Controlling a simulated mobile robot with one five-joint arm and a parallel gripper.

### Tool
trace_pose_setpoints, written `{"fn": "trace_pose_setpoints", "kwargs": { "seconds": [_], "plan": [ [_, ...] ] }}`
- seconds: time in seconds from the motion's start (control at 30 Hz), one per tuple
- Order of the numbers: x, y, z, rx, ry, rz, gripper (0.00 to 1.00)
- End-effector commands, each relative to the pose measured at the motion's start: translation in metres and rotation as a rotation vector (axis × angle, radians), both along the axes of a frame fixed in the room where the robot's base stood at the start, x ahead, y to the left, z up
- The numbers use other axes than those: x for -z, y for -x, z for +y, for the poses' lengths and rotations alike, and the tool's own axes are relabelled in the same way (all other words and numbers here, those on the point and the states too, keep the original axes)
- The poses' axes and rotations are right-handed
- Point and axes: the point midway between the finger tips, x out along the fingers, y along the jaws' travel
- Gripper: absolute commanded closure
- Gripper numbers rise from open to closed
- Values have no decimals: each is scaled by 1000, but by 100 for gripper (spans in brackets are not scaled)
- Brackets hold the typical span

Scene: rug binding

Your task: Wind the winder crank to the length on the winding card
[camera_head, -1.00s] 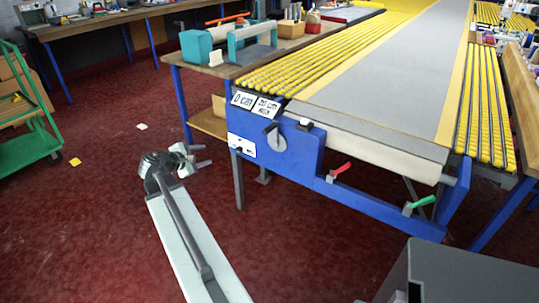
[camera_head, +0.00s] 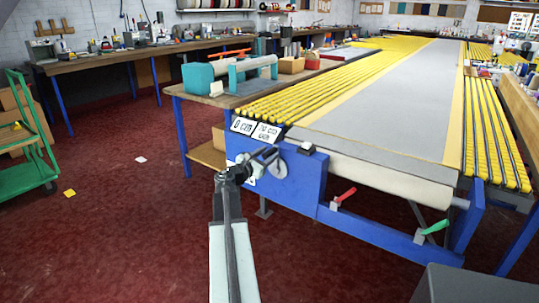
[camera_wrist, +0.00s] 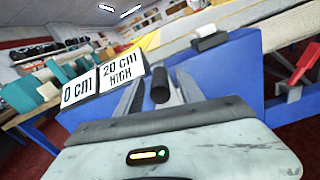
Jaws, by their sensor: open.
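The winder crank (camera_head: 279,168) is a grey disc on the blue end panel of the long table. In the wrist view its dark round knob (camera_wrist: 160,86) stands between my two grey fingers. My gripper (camera_head: 266,160) is open in front of the panel, and its fingers also show in the wrist view (camera_wrist: 157,95). I cannot tell whether they touch the knob. The winding card (camera_head: 268,132) reads "20 cm HIGH", and it is large in the wrist view (camera_wrist: 121,68). Beside it a display (camera_head: 242,126) reads "0 cm", also clear in the wrist view (camera_wrist: 80,92). My gripper partly hides the crank and a white label.
A small white-topped switch (camera_head: 306,148) sits right of the crank. A red lever (camera_head: 345,196) and a green lever (camera_head: 436,227) stick out farther right. Yellow rollers (camera_head: 320,90) flank the grey belt (camera_head: 390,95).

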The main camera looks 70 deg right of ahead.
Motion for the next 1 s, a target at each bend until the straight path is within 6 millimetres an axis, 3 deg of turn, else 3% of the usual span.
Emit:
{"fn": "trace_pose_setpoints", "kwargs": {
  "seconds": [0.1,0.3,0.47,1.0],
  "plan": [
    [0,3,-10,1,0,-1,55],
    [0,3,-9,1,0,-1,58],
    [0,3,-9,2,0,-1,100],
    [1,5,-9,4,-1,-2,100]
  ]
}}
